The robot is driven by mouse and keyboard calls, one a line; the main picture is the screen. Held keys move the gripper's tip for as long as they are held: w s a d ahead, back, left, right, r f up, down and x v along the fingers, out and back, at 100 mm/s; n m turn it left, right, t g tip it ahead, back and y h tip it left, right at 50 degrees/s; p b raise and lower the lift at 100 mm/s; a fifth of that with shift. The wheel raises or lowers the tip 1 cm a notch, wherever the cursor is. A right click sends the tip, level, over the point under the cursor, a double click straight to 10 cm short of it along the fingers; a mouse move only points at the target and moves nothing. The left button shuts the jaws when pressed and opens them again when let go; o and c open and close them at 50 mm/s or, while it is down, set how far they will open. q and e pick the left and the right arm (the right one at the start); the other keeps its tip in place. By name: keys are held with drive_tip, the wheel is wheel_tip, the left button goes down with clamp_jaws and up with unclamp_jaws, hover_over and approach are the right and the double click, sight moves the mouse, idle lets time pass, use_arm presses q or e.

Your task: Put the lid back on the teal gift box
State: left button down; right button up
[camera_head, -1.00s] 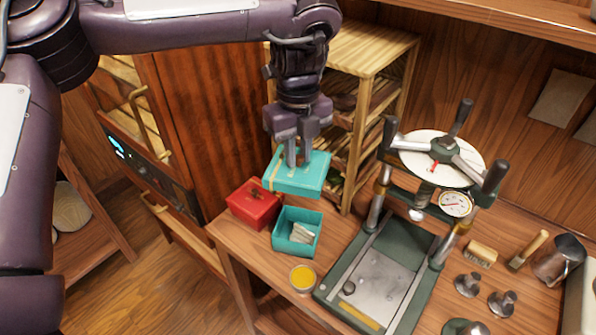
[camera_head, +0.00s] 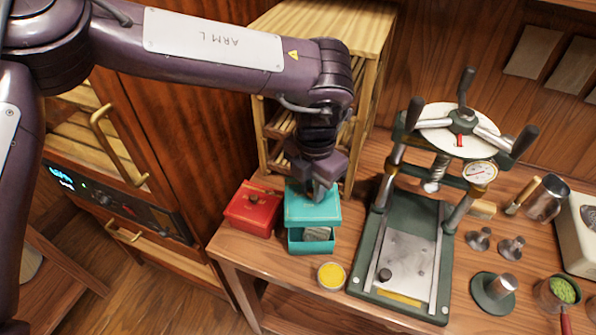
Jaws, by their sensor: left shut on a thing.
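The teal gift box (camera_head: 297,243) stands on the wooden counter near its front left edge. A grey-white item shows inside its open front part. The teal lid (camera_head: 302,213) is over the back part of the box, and I cannot tell whether it touches the rim. My left gripper (camera_head: 318,194) is shut on the lid from above and hides part of its top. My right gripper is not in view.
A red box (camera_head: 252,208) stands close to the left of the teal box. A yellow-filled cup (camera_head: 331,275) is in front right. The green press (camera_head: 408,250) stands to the right. A wooden rack (camera_head: 372,90) is behind.

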sight(312, 204)
use_arm(q)
drive_tip(key=shift+d+f+b, duration=0.2)
drive_tip(key=shift+f+b, duration=0.2)
drive_tip(key=shift+f, duration=0.2)
drive_tip(key=shift+f+b, duration=0.35)
drive_tip(key=shift+f, duration=0.05)
drive_tip(key=shift+a+f+b, duration=0.2)
drive_tip(key=shift+f+b, duration=0.9)
drive_tip(key=shift+f, duration=0.75)
drive_tip(key=shift+f+b, duration=0.25)
drive_tip(key=shift+b, duration=0.1)
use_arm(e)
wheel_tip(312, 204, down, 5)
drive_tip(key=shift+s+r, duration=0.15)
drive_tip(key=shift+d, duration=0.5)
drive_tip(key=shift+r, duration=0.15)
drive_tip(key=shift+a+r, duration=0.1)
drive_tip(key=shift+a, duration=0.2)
